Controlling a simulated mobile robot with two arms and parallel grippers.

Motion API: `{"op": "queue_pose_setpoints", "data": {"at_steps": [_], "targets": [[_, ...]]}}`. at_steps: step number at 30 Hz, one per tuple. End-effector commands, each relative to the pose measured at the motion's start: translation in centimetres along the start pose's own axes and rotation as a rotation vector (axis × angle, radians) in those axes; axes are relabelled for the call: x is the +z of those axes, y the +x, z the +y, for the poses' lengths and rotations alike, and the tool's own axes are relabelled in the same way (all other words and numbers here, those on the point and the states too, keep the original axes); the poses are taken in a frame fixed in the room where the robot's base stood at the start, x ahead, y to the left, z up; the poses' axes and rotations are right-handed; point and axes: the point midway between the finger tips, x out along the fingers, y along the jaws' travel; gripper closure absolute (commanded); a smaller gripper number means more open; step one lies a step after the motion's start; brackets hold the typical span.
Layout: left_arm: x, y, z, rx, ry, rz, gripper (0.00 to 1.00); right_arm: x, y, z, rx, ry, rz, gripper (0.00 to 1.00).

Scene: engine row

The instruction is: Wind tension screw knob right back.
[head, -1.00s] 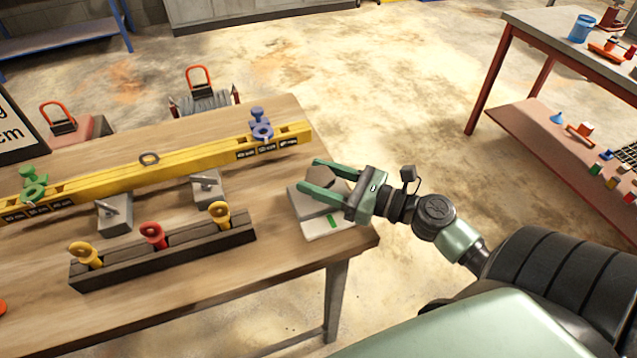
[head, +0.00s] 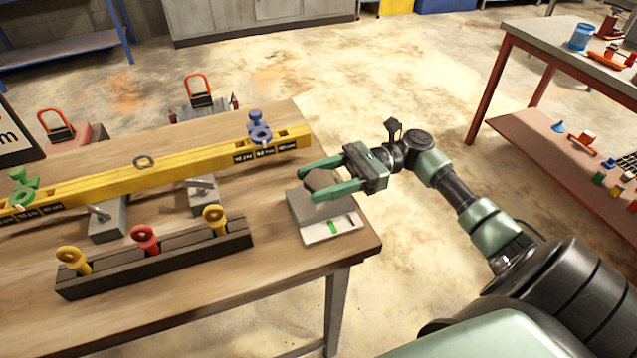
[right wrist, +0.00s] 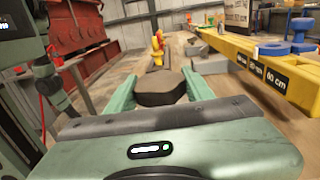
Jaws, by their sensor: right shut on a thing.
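The knob (head: 321,179) is a dark brown, many-sided disc on a grey block (head: 310,211) at the right end of the wooden table. My right gripper (head: 311,183) reaches in from the right with one finger on each side of the knob and is shut on it. In the right wrist view the knob (right wrist: 160,88) sits between the two green fingers (right wrist: 160,98). The block's sloped front has a pale panel (head: 318,232) with a green mark and a dark mark. My left gripper is not in view.
A yellow beam (head: 110,183) with a blue weight (head: 259,129) and a green weight (head: 24,188) lies behind. A dark rack (head: 155,262) holds yellow and red ring-topped pegs. Open floor lies right of the table, before a red-framed bench (head: 560,40).

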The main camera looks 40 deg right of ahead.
Motion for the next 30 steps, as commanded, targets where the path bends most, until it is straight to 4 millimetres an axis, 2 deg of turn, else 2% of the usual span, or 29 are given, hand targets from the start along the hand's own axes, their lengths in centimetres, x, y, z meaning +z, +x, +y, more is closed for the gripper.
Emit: {"op": "queue_pose_setpoints", "data": {"at_steps": [9,25,26,28,30], "targets": [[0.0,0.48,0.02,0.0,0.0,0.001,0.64,0.07,-0.02,-0.06,0.119,-0.002,-0.002,0.89],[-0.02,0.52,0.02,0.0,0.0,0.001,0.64,0.06,0.02,0.02,0.142,-0.002,-0.002,0.89],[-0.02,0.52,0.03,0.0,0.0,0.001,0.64,0.06,0.02,0.02,0.142,-0.002,-0.002,0.45],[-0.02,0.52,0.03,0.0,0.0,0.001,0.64,0.05,0.02,0.02,0.142,-0.002,-0.001,0.26],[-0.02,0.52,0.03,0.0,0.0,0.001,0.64,0.04,0.03,0.03,0.142,-0.001,-0.001,0.26]]}}
